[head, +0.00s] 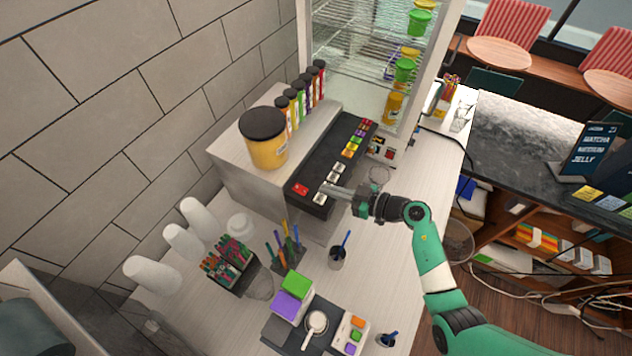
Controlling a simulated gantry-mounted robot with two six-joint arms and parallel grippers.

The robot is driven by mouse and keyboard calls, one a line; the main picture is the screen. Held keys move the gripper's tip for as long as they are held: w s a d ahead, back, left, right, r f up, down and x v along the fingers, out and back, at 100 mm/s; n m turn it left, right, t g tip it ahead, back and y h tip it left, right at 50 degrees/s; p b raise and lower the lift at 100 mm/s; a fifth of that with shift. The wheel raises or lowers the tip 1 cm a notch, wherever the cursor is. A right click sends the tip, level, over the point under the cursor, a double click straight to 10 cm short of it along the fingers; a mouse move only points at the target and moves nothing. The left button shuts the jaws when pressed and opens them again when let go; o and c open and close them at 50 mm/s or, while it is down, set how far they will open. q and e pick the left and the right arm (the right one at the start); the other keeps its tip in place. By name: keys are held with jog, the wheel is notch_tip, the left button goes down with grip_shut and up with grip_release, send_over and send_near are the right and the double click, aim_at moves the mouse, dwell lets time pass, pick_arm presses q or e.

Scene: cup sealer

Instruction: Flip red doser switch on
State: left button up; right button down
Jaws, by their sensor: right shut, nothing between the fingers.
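The doser is a grey box (240,183) with a sloping black panel (338,150) along its front. A red switch (300,189) sits at the near left end of the panel, with several white buttons beside it and coloured buttons further up. I cannot tell from here whether the red switch is on or off. My right gripper (327,189) is shut and empty. Its tips are over the near end of the panel, close to the white buttons and just right of the red switch. I cannot tell whether they touch the panel. My left gripper is not in view.
A yellow tub (264,139) with a black lid and several bottles stand on the doser. Cups, a straw holder (230,267), pen cups (337,257) and a black tray (271,326) stand nearer. A glass-fronted cabinet (345,50) stands behind. The counter right of the panel is mostly clear.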

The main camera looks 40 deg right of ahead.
jog(key=v, duration=0.5)
jog(key=shift+s+d+f, duration=0.1)
jog(key=shift+s+f, duration=0.2)
